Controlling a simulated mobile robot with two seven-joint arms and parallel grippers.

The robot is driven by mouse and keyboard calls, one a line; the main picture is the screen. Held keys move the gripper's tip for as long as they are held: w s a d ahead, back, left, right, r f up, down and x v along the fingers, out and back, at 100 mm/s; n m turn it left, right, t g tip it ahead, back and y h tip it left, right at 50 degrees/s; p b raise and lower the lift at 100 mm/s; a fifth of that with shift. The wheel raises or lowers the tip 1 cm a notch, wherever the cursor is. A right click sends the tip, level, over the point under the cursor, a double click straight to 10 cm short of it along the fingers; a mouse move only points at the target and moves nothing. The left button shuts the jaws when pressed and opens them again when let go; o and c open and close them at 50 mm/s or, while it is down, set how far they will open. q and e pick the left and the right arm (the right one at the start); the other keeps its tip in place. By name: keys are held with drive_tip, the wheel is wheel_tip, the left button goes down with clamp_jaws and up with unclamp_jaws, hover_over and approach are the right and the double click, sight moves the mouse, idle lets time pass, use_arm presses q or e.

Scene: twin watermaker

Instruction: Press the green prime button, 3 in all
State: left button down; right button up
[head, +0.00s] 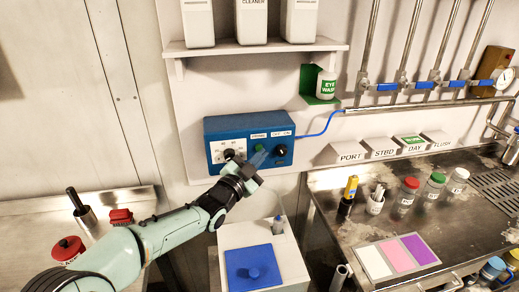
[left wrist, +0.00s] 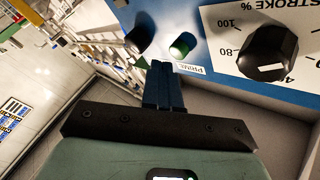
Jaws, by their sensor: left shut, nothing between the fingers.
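The blue control box (head: 224,128) is on the wall below the shelf. Its green prime button (head: 259,147) sits between two black knobs, and it shows in the left wrist view (left wrist: 182,45) above a white PRIME label (left wrist: 188,68). My left gripper (head: 257,160) is shut and empty, its fingertips just below the button. In the left wrist view, the shut blue fingers (left wrist: 163,68) point at the panel, a little left of and below the button. I cannot tell whether they touch the panel. My right gripper is not in view.
The stroke knob (left wrist: 268,50) and another black knob (head: 281,150) flank the button. A white container with a blue lid (head: 254,268) stands below the box. A metal bench (head: 330,205) with several bottles is at right. A shelf (head: 250,48) hangs above.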

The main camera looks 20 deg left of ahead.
use_arm(q)
drive_tip(key=shift+w+a, duration=0.2)
drive_tip(key=shift+w, duration=0.05)
drive_tip(key=shift+w+a, duration=0.3)
drive_tip(key=shift+w, duration=0.05)
idle(0.7)
idle(0.4)
drive_tip(key=shift+s+d+b, duration=0.55)
drive_tip(key=shift+s+b, duration=0.2)
drive_tip(key=shift+b, duration=0.2)
drive_tip(key=s+d+b, duration=0.1)
drive_tip(key=s+b, duration=0.1)
drive_tip(key=s+d+b, duration=0.2)
drive_tip(key=shift+f+b, duration=0.1)
drive_tip(key=shift+b, duration=0.3)
